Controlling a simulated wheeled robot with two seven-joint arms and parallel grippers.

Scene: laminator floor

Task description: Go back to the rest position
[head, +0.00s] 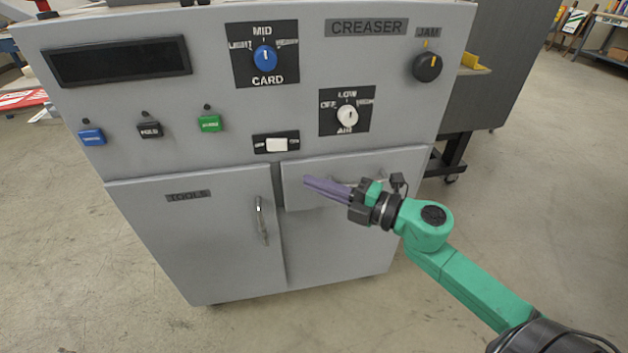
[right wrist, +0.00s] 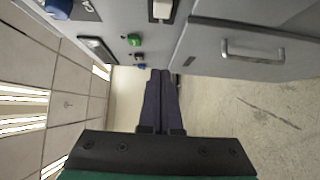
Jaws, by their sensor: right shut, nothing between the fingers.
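My right gripper (head: 308,184) is in front of the upper right drawer of the grey creaser cabinet (head: 240,160), its fingers pointing left in the head view. Its purple fingers are together with nothing between them. In the right wrist view the closed fingers (right wrist: 160,80) point past the cabinet's front toward the open floor. They appear apart from the cabinet. My green right arm comes in from the lower right. My left gripper is not in view.
The cabinet's panel carries a blue card knob (head: 265,58), a white air knob (head: 347,116), a black jam knob (head: 427,67), a white rocker switch (head: 277,145) and coloured buttons. The tools door has an upright handle (head: 261,220).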

